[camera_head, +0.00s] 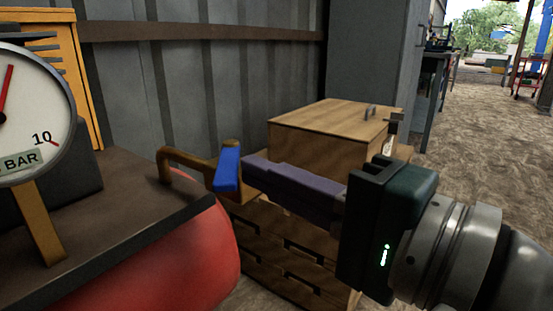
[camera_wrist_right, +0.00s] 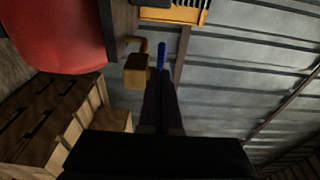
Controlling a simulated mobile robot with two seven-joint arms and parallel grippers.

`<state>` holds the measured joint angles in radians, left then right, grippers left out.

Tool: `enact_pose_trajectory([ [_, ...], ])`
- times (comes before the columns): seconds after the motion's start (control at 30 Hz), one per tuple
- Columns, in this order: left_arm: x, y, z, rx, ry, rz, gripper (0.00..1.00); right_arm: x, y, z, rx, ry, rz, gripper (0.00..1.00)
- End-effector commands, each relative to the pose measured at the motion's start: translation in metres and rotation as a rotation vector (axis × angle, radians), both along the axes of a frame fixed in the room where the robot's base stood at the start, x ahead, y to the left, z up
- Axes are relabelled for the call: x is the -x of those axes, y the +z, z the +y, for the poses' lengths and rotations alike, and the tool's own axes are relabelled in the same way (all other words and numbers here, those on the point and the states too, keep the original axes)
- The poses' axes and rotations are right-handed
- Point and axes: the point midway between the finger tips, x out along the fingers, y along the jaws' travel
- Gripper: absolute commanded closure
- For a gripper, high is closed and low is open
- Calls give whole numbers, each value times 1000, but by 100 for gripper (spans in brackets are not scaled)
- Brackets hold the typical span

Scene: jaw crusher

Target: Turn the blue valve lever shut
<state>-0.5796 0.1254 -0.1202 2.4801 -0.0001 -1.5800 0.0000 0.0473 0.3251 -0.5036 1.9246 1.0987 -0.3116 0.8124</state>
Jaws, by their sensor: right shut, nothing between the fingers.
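The blue valve lever (camera_head: 228,168) sits on a brass-coloured valve and pipe (camera_head: 190,162) beside the red tank. In the head view it looks like a short blue bar, seen nearly end-on. In the right wrist view the lever (camera_wrist_right: 161,55) is a thin blue strip just beyond my fingertips. My right gripper (camera_head: 252,167) comes in from the right, its fingers shut and empty. The fingertips are close to the lever's right side; I cannot tell whether they touch it. My left gripper is not in view.
A red tank (camera_head: 205,265) with a dark top plate is at lower left, with a pressure gauge (camera_head: 30,110) above it. Wooden crates (camera_head: 325,135) stand behind and below my right gripper. A corrugated metal wall (camera_head: 220,80) closes the back. Open ground lies at right.

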Motion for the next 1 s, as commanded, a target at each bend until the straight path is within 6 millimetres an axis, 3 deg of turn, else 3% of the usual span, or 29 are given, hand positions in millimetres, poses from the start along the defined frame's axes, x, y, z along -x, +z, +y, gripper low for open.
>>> enact_pose_trajectory([
  [0.57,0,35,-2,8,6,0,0,6,2,11,3,-4,1,100],
  [1.0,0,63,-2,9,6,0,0,10,4,22,-6,-262,9,100],
])
